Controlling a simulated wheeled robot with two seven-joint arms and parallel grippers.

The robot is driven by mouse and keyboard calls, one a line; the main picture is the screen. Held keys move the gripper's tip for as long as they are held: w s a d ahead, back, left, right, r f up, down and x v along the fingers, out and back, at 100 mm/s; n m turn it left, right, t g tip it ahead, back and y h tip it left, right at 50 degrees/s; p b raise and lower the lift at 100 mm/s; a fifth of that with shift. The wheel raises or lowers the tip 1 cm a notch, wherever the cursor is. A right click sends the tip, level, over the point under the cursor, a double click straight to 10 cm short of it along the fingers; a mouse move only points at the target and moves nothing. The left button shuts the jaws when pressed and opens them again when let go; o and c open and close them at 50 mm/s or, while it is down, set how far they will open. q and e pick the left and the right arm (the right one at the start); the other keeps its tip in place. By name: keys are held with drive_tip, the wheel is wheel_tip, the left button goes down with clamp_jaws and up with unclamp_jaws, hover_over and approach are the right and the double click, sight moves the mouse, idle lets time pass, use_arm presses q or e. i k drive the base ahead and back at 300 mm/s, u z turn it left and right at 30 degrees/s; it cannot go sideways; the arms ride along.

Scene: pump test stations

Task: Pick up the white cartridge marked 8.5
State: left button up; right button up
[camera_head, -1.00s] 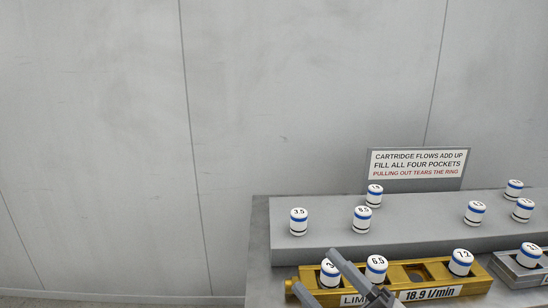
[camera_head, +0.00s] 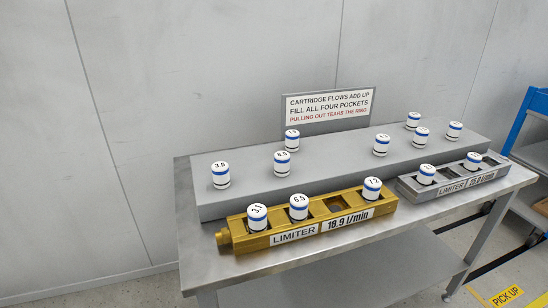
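The white cartridge (camera_head: 282,164) whose small top marking appears to read 8.5 stands upright on the grey raised block (camera_head: 240,203). It has a blue band. It is right of a cartridge (camera_head: 220,176) marked about 3.5 and in front of another cartridge (camera_head: 292,141) with an unclear marking. Neither of my grippers shows in the present head view. Nothing is seen touching the cartridge.
A gold limiter block (camera_head: 230,233) labelled 18.9 l/min holds cartridges marked 3.1, 6.5 and about 7.2, with one empty pocket. A grey limiter block (camera_head: 408,193) is at its right. More cartridges stand at the back. The table front (camera_head: 300,268) is clear.

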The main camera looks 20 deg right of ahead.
sight(282, 159)
drive_tip(key=u, duration=2.65)
drive_tip(key=k, duration=1.3)
drive_tip(key=z, duration=1.75)
drive_tip(key=i, duration=0.5)
